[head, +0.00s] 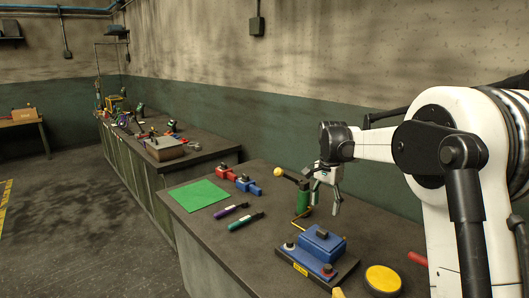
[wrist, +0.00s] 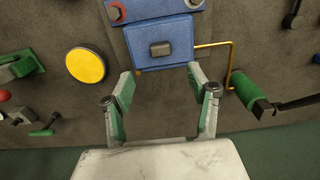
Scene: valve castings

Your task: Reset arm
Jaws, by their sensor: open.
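My gripper (head: 326,196) hangs above the workbench with its fingers pointing down, open and empty. In the wrist view, its two green-padded fingers (wrist: 160,82) stand apart with nothing between them. A blue box-like casting (head: 322,241) sits on a dark base near the bench's front; it also shows just beyond the fingertips in the wrist view (wrist: 178,52).
A yellow disc (head: 383,279) lies right of the blue casting. A green mat (head: 198,195), a purple tool (head: 231,210), a green tool (head: 246,221), a red part (head: 225,173) and a blue part (head: 248,184) lie to the left. A second bench (head: 190,160) is cluttered.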

